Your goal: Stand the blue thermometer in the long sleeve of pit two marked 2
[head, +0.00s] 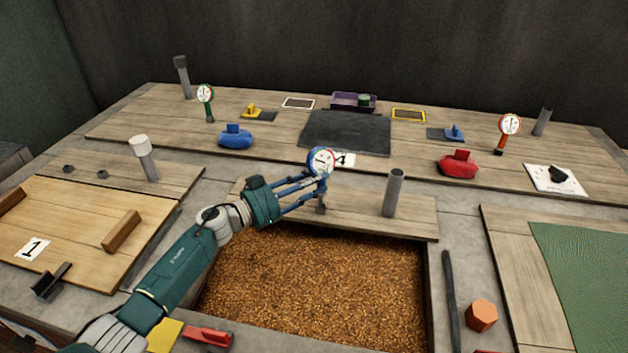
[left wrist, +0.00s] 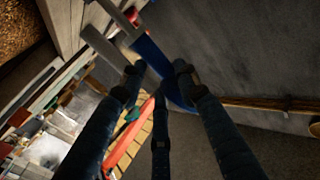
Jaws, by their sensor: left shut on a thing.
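My left gripper (head: 318,178) is shut on the blue thermometer (head: 322,161), above the plank behind the open grain pit. Its round white dial has a blue rim and faces the head camera. In the left wrist view the blue thermometer (left wrist: 152,58) lies between the fingers, with grey tubes beyond; I cannot tell which part is stem. A tall grey sleeve (head: 394,193) stands upright on the plank, right of the gripper and apart from it. A short grey piece below the gripper may be the stem or a short sleeve. No mark 2 is visible. My right gripper is out of view.
Grain (head: 315,285) fills the open pit. Green (head: 205,95) and red (head: 509,125) thermometers stand farther back. An orange hexagonal block (head: 481,316) sits right of the pit.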

